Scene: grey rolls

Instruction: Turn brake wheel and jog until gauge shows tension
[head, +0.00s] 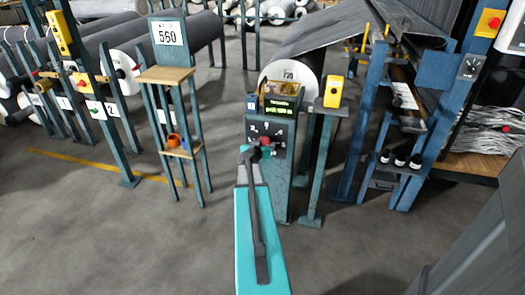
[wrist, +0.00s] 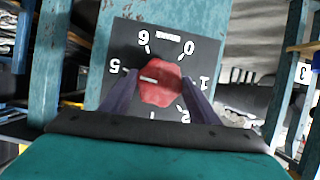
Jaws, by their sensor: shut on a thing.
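The brake wheel is a red knob (wrist: 161,82) on a black dial plate (wrist: 125,45) with white numbers. My gripper (wrist: 160,92) has one finger on each side of the knob and is shut on it. The white mark on the knob lies on its left side, towards the 5. In the head view, my gripper (head: 255,150) reaches the front panel (head: 280,133) of a teal console, and part of the red knob (head: 265,141) shows there. A small display (head: 282,107) above the panel has lit green-yellow text, too small to read surely.
A large grey roll (head: 318,42) with a white end marked 720 lies behind the console. A yellow box (head: 333,91) stands on a post to its right. A wooden-topped stand (head: 166,75) with a 560 sign is left. Open floor (head: 90,225) lies at front left.

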